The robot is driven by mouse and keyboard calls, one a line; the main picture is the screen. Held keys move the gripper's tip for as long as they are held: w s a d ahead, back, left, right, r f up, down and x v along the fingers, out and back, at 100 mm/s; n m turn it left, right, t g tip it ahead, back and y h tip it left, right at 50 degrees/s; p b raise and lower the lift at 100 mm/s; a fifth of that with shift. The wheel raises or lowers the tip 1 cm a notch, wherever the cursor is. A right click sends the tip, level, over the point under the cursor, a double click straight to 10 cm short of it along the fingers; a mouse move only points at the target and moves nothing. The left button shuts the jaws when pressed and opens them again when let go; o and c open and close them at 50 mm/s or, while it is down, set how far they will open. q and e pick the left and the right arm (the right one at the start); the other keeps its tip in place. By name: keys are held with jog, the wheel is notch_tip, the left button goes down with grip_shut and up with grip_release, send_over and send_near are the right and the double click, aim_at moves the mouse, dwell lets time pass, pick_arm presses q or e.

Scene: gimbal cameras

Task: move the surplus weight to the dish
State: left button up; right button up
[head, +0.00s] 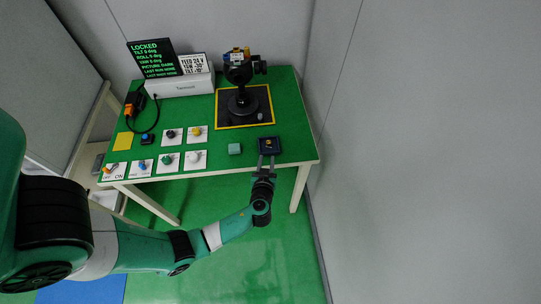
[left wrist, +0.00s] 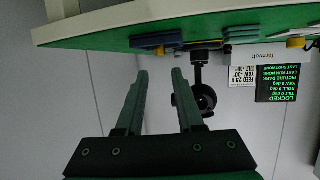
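A dark blue square dish (head: 269,146) lies near the table's front right corner, with a small brass-coloured piece (head: 269,142) on it. I cannot tell for certain whether that piece is the surplus weight. The dish's edge also shows in the left wrist view (left wrist: 157,40). My left gripper (head: 266,158) is at the table's front edge, just in front of the dish. Its fingers (left wrist: 159,74) are apart with nothing between them. A black gimbal (head: 241,92) carrying small orange, blue and yellow parts stands behind. My right gripper is not in view.
The gimbal stands on a black, yellow-edged mat (head: 224,119). A teal block (head: 235,149) lies left of the dish. Several switch and knob plates (head: 168,162) fill the front left. A white box (head: 181,84) and LOCKED screen (head: 153,58) stand behind. A wall is at right.

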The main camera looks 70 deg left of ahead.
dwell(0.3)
pick_arm(q)
jog(key=w+d+r+m+t+h, duration=0.1)
jog(key=w+d+r+t, duration=0.1)
jog(key=w+r, duration=0.6)
jog(key=w+d+r+t+h, duration=0.1)
jog(key=w+d+r+t, duration=0.2)
jog(key=w+r, duration=0.6)
jog(key=w+d+r+m+t+h, duration=0.1)
jog(key=d+r+t, duration=0.2)
jog(key=r, duration=0.7)
jog(key=w+d+r+m+t+h, duration=0.1)
jog(key=d+r+t, duration=0.15)
jog(key=r, duration=0.65)
jog(key=s+d+r+m+t+h, duration=0.2)
jog(key=d+r+t, duration=0.15)
jog(key=r, duration=0.55)
jog(key=s+d+r+m+t+h, duration=0.15)
jog(key=d+r, duration=0.25)
jog(key=r, duration=0.5)
jog(key=s+d+r+m+t+h, duration=0.3)
jog(key=s+r, duration=0.2)
jog(key=r, duration=0.1)
jog(key=s+d+r+m+t+h, duration=0.3)
jog(key=s+d+r+m+h, duration=0.1)
jog(key=s+r, duration=0.2)
jog(key=shift+r, duration=0.8)
